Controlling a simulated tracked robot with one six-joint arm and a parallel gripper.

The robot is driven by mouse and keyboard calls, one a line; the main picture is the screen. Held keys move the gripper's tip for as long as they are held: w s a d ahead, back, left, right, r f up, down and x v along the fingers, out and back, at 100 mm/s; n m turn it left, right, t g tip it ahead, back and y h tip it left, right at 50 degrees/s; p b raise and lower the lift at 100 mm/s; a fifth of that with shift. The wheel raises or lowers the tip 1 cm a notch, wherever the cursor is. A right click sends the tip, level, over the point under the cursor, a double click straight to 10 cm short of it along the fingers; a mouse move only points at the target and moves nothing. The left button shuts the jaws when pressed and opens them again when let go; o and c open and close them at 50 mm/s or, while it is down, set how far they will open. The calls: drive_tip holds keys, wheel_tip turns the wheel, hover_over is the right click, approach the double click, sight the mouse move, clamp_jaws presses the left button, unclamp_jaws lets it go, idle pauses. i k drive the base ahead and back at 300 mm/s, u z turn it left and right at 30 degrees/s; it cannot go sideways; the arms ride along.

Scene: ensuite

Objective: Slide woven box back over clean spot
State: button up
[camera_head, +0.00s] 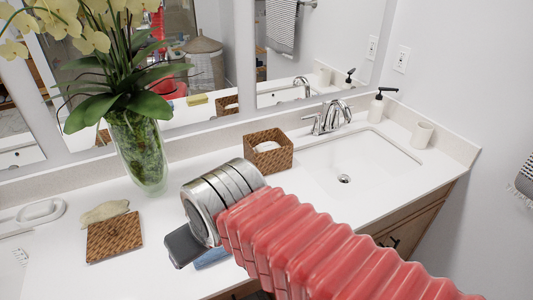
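A brown woven box (268,152) with an open top and something white inside stands on the white counter, left of the sink. A second brown woven piece (114,238), flat-topped, is at the counter's left front, beside a beige wavy-edged item. My gripper's silver wrist and red sleeve cover the counter in front of the woven box. Below the wrist, a dark grey finger (185,245) shows, with a blue piece (211,258) beside it. I cannot tell whether the blue piece is held. The fingertips are mostly hidden. No distinct spot shows on the visible counter.
A tall glass vase (138,150) with orchids stands behind the left woven piece. The sink (345,160), chrome faucet (328,116), soap bottle (376,105) and cup (422,134) are at the right. Mirrors line the back, reflecting a yellow block. A white dish (40,212) is far left.

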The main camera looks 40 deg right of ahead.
sight(279, 159)
drive_tip(key=u, duration=0.4)
drive_tip(key=k, duration=0.85)
drive_tip(key=z, duration=0.35)
drive_tip(key=i, duration=0.5)
drive_tip(key=z, duration=0.05)
